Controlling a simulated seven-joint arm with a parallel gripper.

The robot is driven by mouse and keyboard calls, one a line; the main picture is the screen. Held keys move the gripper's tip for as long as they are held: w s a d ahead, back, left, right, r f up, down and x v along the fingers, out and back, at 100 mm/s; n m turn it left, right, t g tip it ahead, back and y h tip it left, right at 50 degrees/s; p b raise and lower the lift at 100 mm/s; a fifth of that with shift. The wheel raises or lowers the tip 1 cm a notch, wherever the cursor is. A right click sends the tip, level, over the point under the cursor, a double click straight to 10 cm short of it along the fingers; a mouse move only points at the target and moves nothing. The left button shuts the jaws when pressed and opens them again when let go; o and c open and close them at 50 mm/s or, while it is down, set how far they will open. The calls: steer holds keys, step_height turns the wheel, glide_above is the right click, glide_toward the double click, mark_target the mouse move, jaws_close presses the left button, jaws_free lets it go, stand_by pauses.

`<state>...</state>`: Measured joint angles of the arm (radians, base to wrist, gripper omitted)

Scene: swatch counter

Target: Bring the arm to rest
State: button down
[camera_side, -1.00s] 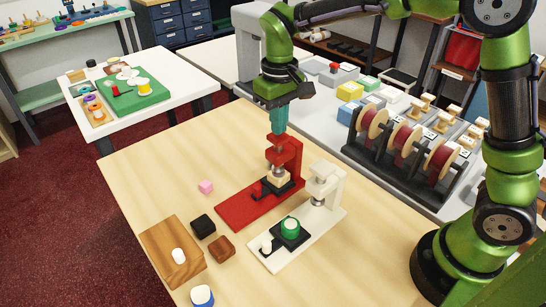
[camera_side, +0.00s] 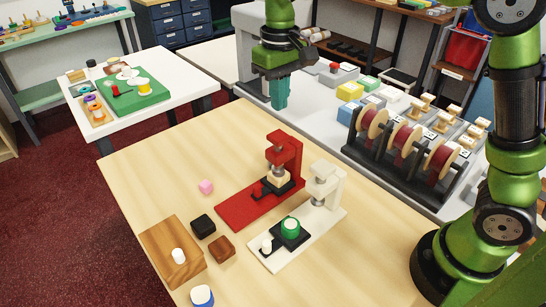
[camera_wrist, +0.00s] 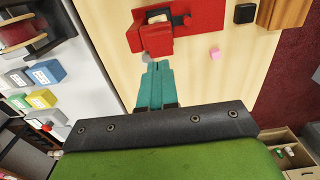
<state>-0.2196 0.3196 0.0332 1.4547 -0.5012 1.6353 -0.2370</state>
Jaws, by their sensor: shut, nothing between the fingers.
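My gripper (camera_side: 279,104) has teal fingers, shut with nothing between them. In the side view it hangs above the back of the wooden table (camera_side: 150,150), up and clear of the red press (camera_side: 245,208). The red press stands on the table with a pale block (camera_side: 278,178) under its head. In the wrist view the fingers (camera_wrist: 158,70) point toward the red press (camera_wrist: 180,35), apart from it.
A white press (camera_side: 325,212) with a green round piece (camera_side: 290,227) stands beside the red one. A pink cube (camera_side: 206,187), black block (camera_side: 203,226), brown block (camera_side: 221,248) and wooden block (camera_side: 160,245) lie nearby. A spool rack (camera_side: 400,170) stands at right.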

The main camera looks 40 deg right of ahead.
steer(key=shift+w, duration=0.15)
steer(key=shift+s+d+f+t, duration=0.2)
steer(key=shift+s+f+t, duration=0.1)
steer(key=shift+s+f, duration=0.55)
steer(key=s+d+r+m+t+y, duration=0.1)
steer(key=s+d+m+t, duration=0.1)
steer(key=s, duration=0.6)
steer(key=s+d+r+m+t+y, duration=0.1)
steer(key=s+d+t, duration=0.3)
steer(key=s, duration=0.5)
steer(key=shift+d+r+m+t, duration=0.3)
steer(key=shift+d+m, duration=0.15)
steer(key=shift+m, duration=0.05)
